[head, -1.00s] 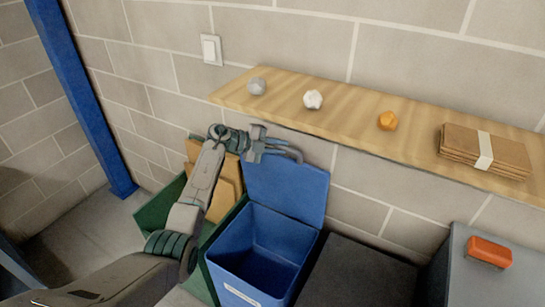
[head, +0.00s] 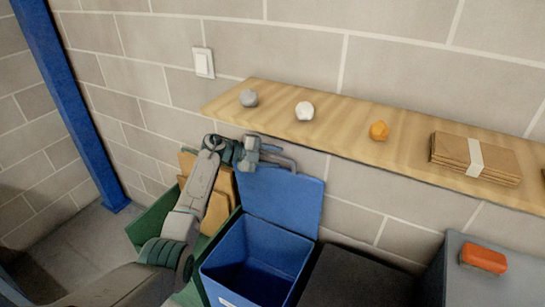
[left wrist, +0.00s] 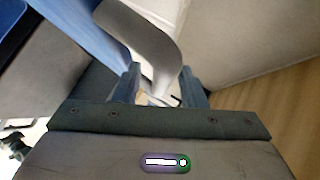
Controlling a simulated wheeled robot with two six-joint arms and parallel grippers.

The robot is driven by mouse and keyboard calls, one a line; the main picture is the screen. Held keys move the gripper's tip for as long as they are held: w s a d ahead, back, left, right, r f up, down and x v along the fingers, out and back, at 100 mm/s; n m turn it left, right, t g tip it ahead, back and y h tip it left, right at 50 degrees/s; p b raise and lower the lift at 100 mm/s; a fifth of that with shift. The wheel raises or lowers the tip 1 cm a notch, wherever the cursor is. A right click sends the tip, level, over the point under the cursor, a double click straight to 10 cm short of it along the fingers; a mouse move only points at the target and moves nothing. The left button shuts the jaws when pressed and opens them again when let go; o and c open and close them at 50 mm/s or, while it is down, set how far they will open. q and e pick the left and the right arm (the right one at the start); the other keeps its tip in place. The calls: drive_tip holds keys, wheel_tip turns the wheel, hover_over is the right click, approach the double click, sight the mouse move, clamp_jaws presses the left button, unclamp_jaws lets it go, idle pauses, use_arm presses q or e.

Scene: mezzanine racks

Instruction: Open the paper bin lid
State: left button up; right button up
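The paper bin is an open-topped blue bin (head: 254,262) standing against the wall in the head view. Its blue lid (head: 285,205) is raised, leaning back near the wall below the shelf, and the bin's inside shows. A grey bent handle (head: 280,160) is at the lid's top edge; it also crosses the left wrist view (left wrist: 150,38). My left gripper (head: 258,153) is at the handle's left end. In the left wrist view its fingers (left wrist: 162,90) stand apart with the handle's end between them, and a light gap shows beside it. My right gripper is not in view.
A wooden shelf (head: 345,135) above holds crumpled balls and a bundle of brown paper (head: 475,158). A green bin with cardboard (head: 216,212) stands left. A dark bin (head: 350,278) and a grey unit with an orange block (head: 484,259) are right.

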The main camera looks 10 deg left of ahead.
use_arm(q)
drive_tip(key=b+v, duration=0.3)
drive_tip(key=v, duration=0.7)
drive_tip(key=shift+a, duration=0.35)
drive_tip(key=shift+s+r, duration=0.1)
